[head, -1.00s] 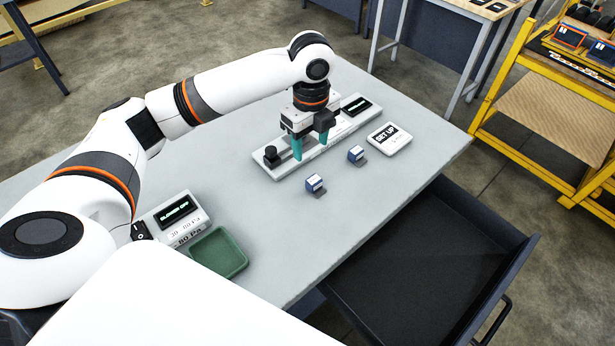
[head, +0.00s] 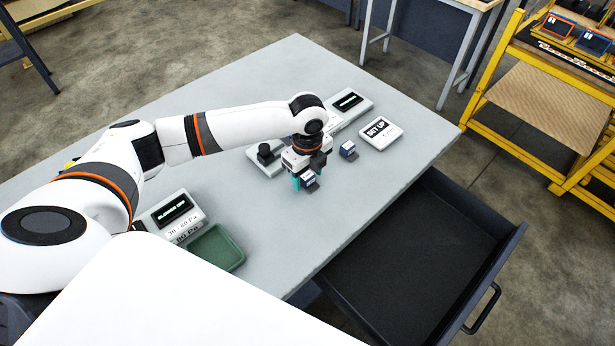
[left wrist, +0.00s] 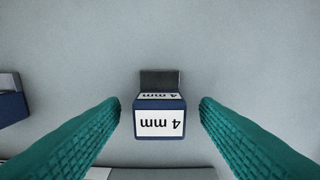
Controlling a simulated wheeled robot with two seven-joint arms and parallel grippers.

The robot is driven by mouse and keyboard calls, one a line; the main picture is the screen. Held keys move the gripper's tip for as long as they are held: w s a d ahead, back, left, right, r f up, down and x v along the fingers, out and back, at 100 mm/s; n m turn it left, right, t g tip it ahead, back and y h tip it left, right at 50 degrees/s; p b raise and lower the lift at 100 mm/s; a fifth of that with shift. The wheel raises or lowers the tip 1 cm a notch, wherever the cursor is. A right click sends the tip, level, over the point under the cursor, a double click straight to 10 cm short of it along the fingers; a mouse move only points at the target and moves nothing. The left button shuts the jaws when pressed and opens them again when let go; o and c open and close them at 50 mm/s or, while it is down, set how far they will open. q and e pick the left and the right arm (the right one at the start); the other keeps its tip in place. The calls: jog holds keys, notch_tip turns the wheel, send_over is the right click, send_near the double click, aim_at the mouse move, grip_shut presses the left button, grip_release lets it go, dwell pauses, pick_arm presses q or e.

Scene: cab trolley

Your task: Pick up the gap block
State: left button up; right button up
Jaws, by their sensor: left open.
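The gap block (head: 310,182) is a small blue block with a white label and a dark grey foot, standing on the grey table. In the left wrist view the block (left wrist: 160,120) reads "4 mm" upside down and sits centred between the fingers. My left gripper (head: 304,184) is over it; in the wrist view the open teal fingers (left wrist: 160,112) are on either side, with a gap to the block on both sides. A second, similar blue block (head: 348,150) stands to the right, and its label is too small to read. My right gripper is not in view.
A long grey fixture (head: 266,160) with a black knob and display lies behind the gripper. A "SET UP" plate (head: 380,132) is at the right. A green tray (head: 216,248) and a blower display (head: 172,212) are front left. An open dark drawer (head: 420,270) juts out below the table.

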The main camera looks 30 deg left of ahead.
pick_arm(q)
jog(key=c, duration=1.1)
